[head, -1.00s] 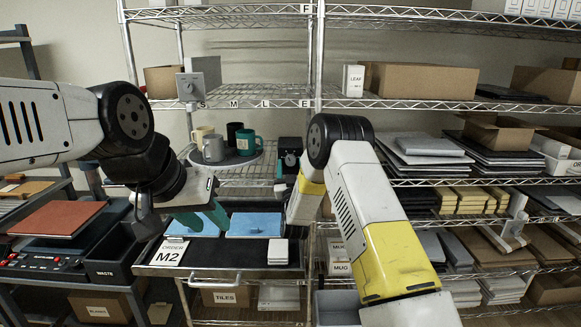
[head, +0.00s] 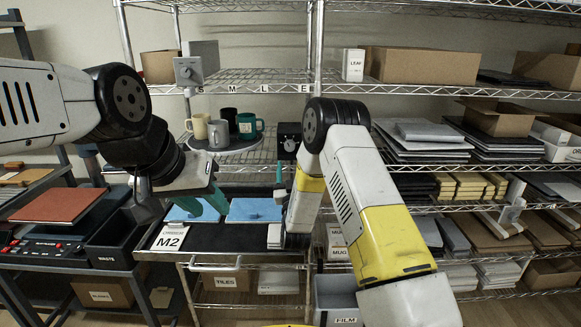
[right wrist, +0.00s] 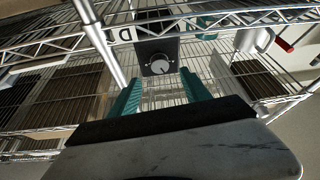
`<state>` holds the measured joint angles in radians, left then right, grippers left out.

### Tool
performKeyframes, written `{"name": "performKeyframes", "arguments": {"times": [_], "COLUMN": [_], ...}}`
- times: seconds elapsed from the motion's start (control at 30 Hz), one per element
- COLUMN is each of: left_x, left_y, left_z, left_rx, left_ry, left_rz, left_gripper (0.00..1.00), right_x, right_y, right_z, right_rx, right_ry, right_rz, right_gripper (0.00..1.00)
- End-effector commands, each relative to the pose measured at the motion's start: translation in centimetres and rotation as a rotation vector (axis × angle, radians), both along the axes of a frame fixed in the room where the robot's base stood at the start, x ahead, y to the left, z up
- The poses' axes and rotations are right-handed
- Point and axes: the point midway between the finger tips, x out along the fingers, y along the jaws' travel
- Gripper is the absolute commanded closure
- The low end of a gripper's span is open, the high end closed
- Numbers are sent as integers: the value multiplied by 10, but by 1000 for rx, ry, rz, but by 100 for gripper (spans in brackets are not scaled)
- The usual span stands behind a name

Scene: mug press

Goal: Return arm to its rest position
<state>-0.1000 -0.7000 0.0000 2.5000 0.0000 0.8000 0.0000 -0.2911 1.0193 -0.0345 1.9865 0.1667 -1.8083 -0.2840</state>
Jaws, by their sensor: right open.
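My right arm, white and yellow, bends down at the centre of the head view. Its gripper (head: 280,178) is above the cart's right end, partly hidden by its own wrist. In the right wrist view its two teal fingers (right wrist: 160,78) are apart with nothing between them. Beyond them is a black box with a round dial (right wrist: 160,65), which also shows on the shelf in the head view (head: 289,141). My left gripper (head: 208,203) hangs over the blue pads on the cart; its teal fingers overlap, so its opening is unclear.
The black-topped cart (head: 230,240) holds blue pads (head: 255,210) and an M2 card (head: 169,238). Several mugs, including a teal mug (head: 247,125), stand on a round tray (head: 240,147) on the wire rack behind. A side bench (head: 60,258) stands at the left.

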Motion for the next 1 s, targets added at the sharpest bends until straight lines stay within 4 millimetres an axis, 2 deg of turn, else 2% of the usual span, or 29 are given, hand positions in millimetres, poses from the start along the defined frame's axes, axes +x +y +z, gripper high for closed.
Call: {"name": "performKeyframes", "arguments": {"times": [0.17, 0.37, 0.47, 0.57, 0.67, 0.77, 0.87, 1.0], "left_x": [0, 0, 0, 0, 0, 0, 0, 0], "left_y": [0, 0, 0, 0, 0, 0, 0, 0], "left_z": [0, 0, 0, 0, 0, 0, 0, 0], "left_rx": [0, 0, 0, 0, 0, 0, 0, 0], "left_ry": [0, 0, 0, 0, 0, 0, 0, 0], "left_rz": [0, 0, 0, 0, 0, 0, 0, 0], "left_gripper": [64, 64, 64, 64, 64, 64, 64, 64], "right_x": [6, 20, 15, -1, -27, -61, -104, -175], "right_y": [-4, -22, -33, -44, -56, -67, -79, -96], "right_z": [13, 65, 91, 114, 132, 147, 156, 162], "right_rx": [10, 53, 76, 95, 111, 124, 133, 141], "right_ry": [29, 206, 325, 442, 562, 678, 798, 964], "right_rz": [5, 44, 71, 96, 119, 139, 152, 162], "right_gripper": [44, 44, 44, 44, 44, 44, 44, 44]}}
